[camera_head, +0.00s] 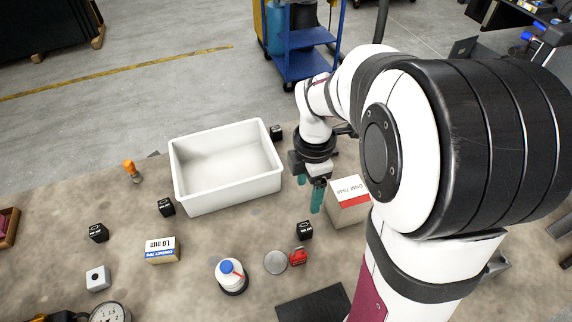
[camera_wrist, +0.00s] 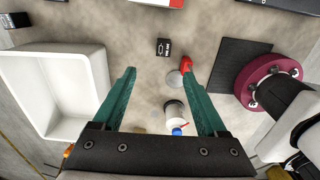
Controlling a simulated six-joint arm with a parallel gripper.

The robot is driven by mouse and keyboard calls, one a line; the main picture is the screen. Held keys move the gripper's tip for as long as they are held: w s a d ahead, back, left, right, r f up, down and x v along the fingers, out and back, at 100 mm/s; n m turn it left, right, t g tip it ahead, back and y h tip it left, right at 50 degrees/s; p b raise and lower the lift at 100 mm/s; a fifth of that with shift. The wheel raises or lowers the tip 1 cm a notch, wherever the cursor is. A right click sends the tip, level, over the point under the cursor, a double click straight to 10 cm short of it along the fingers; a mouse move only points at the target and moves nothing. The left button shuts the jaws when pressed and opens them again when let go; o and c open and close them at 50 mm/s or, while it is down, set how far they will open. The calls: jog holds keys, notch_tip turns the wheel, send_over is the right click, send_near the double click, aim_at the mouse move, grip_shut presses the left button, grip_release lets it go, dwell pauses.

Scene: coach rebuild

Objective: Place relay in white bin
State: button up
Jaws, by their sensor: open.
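The white bin (camera_head: 230,193) stands on the table left of my gripper and looks empty. It also shows at the left of the wrist view (camera_wrist: 42,85). Several small black cubes that look like relays lie around it. One black relay cube (camera_head: 304,230) is below my gripper (camera_head: 310,194) in the head view, apart from it. A black relay cube (camera_wrist: 163,47) shows in the wrist view, beyond and between the teal fingertips. Other black cubes are at the bin's left (camera_head: 166,207), farther left (camera_head: 98,233) and behind its right corner (camera_head: 276,132). My gripper is open and empty above the table.
A red-and-white box (camera_head: 349,200) stands close right of my gripper. A red part (camera_head: 298,257), a grey disc (camera_head: 275,263) and a white bottle with blue cap (camera_head: 231,275) are in front. A yellow-and-white box (camera_head: 162,250) lies left. A dark mat (camera_head: 314,304) is at the front edge.

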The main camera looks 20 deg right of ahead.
aim_at(305, 227)
jog(key=f, duration=1.6)
jog(key=shift+s+a, duration=0.1)
jog(key=shift+s, duration=0.3)
grip_shut()
